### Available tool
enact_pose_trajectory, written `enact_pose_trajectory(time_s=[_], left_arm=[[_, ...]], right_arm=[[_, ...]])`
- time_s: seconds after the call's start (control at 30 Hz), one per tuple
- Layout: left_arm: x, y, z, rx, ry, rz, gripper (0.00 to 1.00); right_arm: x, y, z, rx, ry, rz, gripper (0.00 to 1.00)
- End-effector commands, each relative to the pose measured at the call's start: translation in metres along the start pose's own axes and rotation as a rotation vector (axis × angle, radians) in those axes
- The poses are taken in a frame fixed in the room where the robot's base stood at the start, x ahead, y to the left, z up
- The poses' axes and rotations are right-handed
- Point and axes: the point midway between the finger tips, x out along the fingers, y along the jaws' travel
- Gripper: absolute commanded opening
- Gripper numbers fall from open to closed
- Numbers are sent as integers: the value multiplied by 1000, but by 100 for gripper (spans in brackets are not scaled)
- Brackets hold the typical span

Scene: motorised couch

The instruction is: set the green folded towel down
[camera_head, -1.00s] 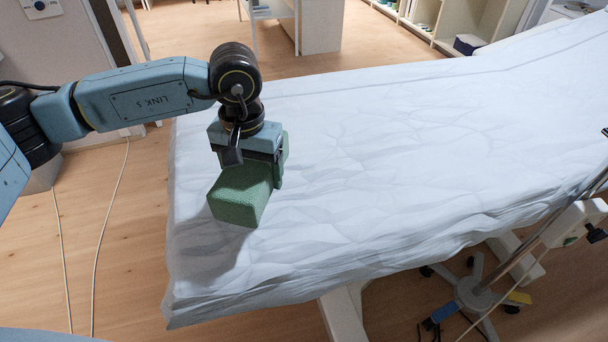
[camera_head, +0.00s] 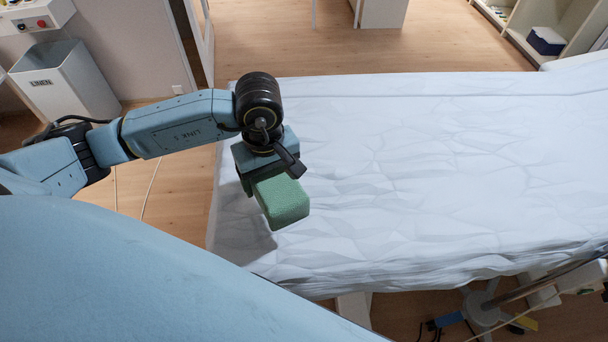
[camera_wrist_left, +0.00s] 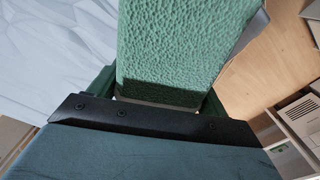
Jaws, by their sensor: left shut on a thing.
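The green folded towel (camera_head: 281,201) is a textured block held by my left gripper (camera_head: 262,184), above the left part of the white-covered couch (camera_head: 400,150). A shadow lies on the sheet to the lower left of the towel, which appears to be clear of the surface. In the left wrist view the towel (camera_wrist_left: 180,45) fills the upper middle, between the jaws (camera_wrist_left: 160,105). My left gripper is shut on it. My right gripper is not in view.
A white LINEN bin (camera_head: 65,82) stands on the floor at the upper left. Open shelving (camera_head: 560,30) with a dark blue box (camera_head: 546,41) is at the upper right. A wheeled stand base (camera_head: 485,308) is at the lower right. Most of the couch top is bare.

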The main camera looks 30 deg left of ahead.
Motion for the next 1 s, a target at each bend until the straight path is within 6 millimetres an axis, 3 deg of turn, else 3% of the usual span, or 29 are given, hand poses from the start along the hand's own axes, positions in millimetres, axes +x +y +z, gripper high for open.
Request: enact_pose_trajectory(time_s=[0.1,0.2,0.37,0.6,1.0], left_arm=[[27,-1,1,-2,-3,-5,47],[42,-1,1,0,-2,-3,47],[52,0,1,3,-1,0,47],[84,0,2,2,-3,-3,47],[89,0,0,4,0,0,47]], right_arm=[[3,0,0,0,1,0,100],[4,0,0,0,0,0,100],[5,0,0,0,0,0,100],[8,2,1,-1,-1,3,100],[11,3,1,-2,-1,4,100]])
